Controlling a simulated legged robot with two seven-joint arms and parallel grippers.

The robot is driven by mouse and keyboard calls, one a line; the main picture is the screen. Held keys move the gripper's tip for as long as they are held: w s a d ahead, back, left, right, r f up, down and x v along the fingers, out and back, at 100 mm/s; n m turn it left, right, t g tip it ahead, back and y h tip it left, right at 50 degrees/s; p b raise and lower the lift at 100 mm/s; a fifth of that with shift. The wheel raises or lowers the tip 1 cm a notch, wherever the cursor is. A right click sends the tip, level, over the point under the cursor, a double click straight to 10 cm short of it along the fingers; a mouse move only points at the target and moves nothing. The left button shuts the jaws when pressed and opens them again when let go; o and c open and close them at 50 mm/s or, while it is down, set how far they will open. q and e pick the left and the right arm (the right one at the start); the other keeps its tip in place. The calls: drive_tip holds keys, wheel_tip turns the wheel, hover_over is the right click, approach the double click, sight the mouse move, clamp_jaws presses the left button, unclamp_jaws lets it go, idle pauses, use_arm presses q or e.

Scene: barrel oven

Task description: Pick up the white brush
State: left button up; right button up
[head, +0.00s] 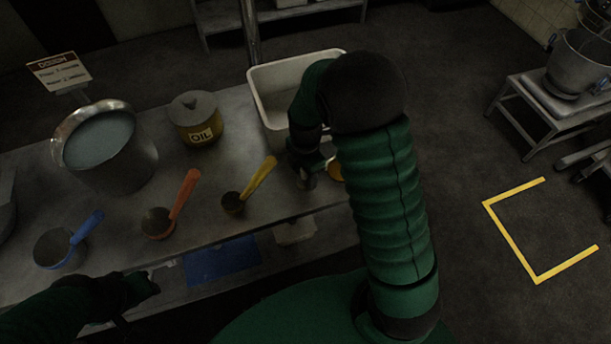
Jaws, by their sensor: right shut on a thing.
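My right gripper (307,172) is low over the right end of the metal table (225,204), in front of the white tub. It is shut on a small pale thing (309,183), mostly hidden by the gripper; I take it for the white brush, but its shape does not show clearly. No other white brush shows. My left gripper (146,288) is in the dark at the table's front edge at lower left, and its fingers are too dark to read.
Yellow (233,205), red (157,223) and blue (52,248) handled scoops, an oil can (196,120) and a large pot (120,165) stand on the table.

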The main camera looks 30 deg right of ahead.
drive_tip(key=shift+r, duration=0.15)
drive_tip(key=shift+w+r, duration=0.1)
drive_tip(key=shift+r, duration=0.2)
drive_tip(key=r, duration=0.1)
drive_tip(key=s+r, duration=0.1)
drive_tip(key=shift+a+r, duration=0.15)
drive_tip(key=shift+r, duration=0.2)
drive_tip(key=s+a, duration=0.3)
drive_tip(key=s, duration=0.4)
drive_tip(key=s+a+r, duration=0.1)
drive_tip(key=s+a, duration=0.2)
drive_tip(key=s, duration=0.4)
drive_tip(key=shift+r+b, duration=0.2)
drive_tip(key=shift+b, duration=0.25)
